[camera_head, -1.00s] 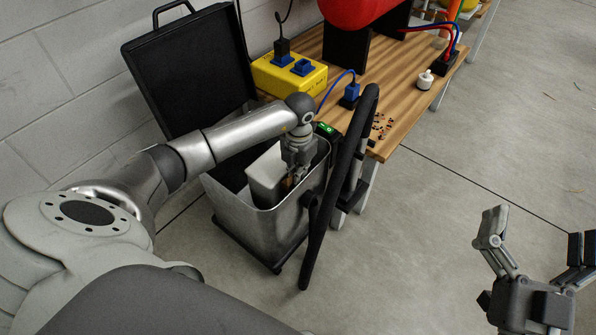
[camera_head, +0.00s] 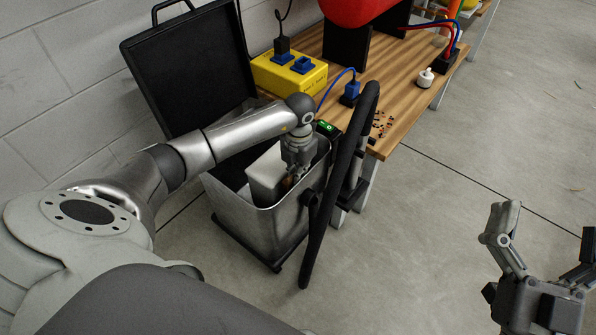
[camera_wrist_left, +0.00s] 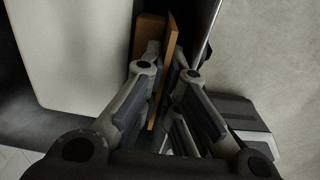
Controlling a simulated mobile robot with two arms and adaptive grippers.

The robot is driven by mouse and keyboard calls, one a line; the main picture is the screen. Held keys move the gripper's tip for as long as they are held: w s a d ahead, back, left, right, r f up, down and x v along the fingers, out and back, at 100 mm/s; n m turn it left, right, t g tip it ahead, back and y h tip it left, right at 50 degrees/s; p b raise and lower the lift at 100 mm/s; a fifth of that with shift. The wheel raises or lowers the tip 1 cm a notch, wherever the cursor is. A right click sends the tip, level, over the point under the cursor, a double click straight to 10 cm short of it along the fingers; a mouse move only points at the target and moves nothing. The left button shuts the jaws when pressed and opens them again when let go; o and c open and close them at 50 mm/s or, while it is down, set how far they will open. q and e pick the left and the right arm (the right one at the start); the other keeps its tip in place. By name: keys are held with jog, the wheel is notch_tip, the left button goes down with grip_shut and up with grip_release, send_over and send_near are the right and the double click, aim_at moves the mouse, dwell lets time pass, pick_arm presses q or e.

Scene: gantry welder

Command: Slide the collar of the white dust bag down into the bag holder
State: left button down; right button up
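The white dust bag (camera_head: 265,174) stands inside the open metal bin (camera_head: 262,228) in the head view. It also fills the left of the left wrist view (camera_wrist_left: 80,50). Its collar appears to be the thin brown plate (camera_wrist_left: 170,45) between the fingers of my left gripper (camera_wrist_left: 165,62). That gripper (camera_head: 291,180) points down inside the bin, beside the bag, with its fingers closed in on the plate from both sides. A brown block (camera_wrist_left: 149,32) lies behind the plate. I cannot make out the bag holder. My right gripper (camera_head: 546,235) is open and empty over the floor.
The bin's black lid (camera_head: 188,75) stands open against the wall. The wooden bench (camera_head: 395,90) behind holds a yellow box (camera_head: 289,75). The floor at right is clear.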

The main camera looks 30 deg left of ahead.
pick_arm(q)
jog(key=c, duration=1.6)
grip_release()
jog(key=shift+o, duration=0.2)
jog(key=shift+s+d, duration=0.1)
notch_tip(320, 180, up, 12)
jog(key=shift+a, duration=0.3)
